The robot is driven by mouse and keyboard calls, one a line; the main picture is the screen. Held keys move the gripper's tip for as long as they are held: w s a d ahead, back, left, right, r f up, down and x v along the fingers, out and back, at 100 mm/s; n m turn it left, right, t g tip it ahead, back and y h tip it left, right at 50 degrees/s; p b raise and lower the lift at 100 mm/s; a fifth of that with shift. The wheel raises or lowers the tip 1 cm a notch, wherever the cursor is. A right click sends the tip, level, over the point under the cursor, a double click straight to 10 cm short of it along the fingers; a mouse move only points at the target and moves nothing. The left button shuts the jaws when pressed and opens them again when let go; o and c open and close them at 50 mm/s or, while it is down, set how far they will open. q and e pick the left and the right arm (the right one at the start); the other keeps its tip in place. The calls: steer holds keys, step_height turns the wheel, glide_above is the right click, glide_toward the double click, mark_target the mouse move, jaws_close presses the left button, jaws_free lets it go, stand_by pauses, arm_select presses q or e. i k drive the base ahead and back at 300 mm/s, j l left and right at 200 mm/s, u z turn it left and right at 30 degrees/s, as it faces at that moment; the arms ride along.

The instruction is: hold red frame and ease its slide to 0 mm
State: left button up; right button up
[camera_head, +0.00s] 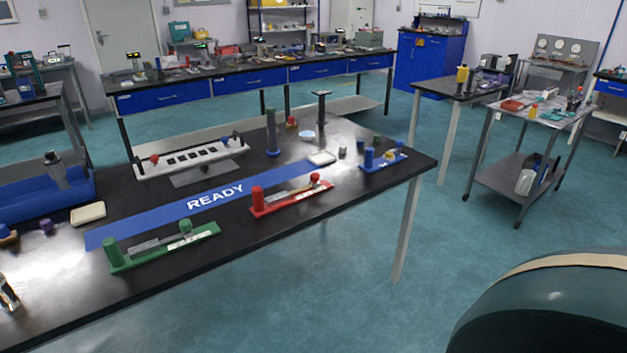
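The red frame (292,198) lies on the front part of the black table, right of centre. It has a red base, a tall red post (257,199) at its left end and a grey bar along it. Its slide (315,180) appears as a small post with a red-brown knob near the right end; the scale on the base is too small to read. No gripper is clearly seen in the head view, and nothing is seen touching the red frame.
A green frame (165,247) lies left of the red one and a blue frame (384,159) to its right. Behind them runs a blue READY strip (150,225). A white slotted rack (190,158) and a tall grey post (272,130) stand farther back.

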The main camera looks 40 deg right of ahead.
mark_target(315, 178)
steer(key=i+l, duration=0.1)
steer(key=l, duration=1)
steer(key=i+l+z, duration=0.1)
steer(key=l, duration=0.45)
steer(key=i, duration=0.05)
